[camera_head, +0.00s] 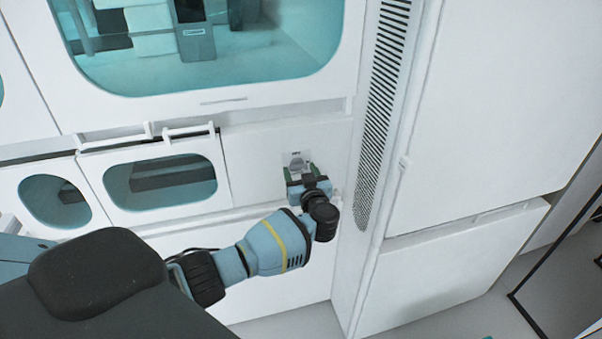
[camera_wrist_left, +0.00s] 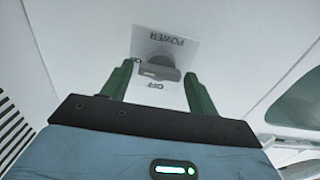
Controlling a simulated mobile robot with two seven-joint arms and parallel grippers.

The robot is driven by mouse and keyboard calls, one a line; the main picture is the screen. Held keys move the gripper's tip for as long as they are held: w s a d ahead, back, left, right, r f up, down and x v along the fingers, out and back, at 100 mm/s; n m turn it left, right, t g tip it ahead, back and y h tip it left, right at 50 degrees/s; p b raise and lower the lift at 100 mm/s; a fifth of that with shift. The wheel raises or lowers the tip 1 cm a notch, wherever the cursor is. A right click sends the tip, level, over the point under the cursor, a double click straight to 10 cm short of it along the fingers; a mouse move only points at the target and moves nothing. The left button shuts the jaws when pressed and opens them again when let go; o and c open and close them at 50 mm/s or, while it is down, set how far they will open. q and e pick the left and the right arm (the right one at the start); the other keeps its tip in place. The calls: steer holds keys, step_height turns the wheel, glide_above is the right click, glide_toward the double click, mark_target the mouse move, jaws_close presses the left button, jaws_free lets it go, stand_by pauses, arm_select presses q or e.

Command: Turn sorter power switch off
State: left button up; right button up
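In the wrist view the plate looks upside down. The plate also shows in the head view (camera_head: 296,159), on the white machine front left of the vent strip. My left gripper (camera_head: 303,180) is right in front of it. In the wrist view its two green fingers (camera_wrist_left: 159,76) are apart, one on each side of the knob. I cannot tell whether they touch it, or which setting the knob points to. My right gripper is in neither view.
A black-slotted vent strip (camera_head: 384,95) stands right of the switch. Left of it are white doors with teal windows and handles (camera_head: 160,183), and a large window (camera_head: 215,45) above. A tall white panel (camera_head: 490,110) fills the right. Grey floor shows at the bottom.

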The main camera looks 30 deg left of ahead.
arm_select(q)
steer(key=c, duration=0.7)
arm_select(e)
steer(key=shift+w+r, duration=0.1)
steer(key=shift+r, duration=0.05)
arm_select(q)
steer(key=shift+d+n+p, duration=0.1)
steer(key=shift+n+p, duration=0.6)
steer(key=shift+n, duration=0.4)
steer(key=shift+f+n, duration=0.1)
steer(key=shift+n, duration=0.7)
steer(key=shift+f+n+b, duration=0.1)
steer(key=shift+n+b, duration=0.95)
steer(key=shift+n, duration=6.05)
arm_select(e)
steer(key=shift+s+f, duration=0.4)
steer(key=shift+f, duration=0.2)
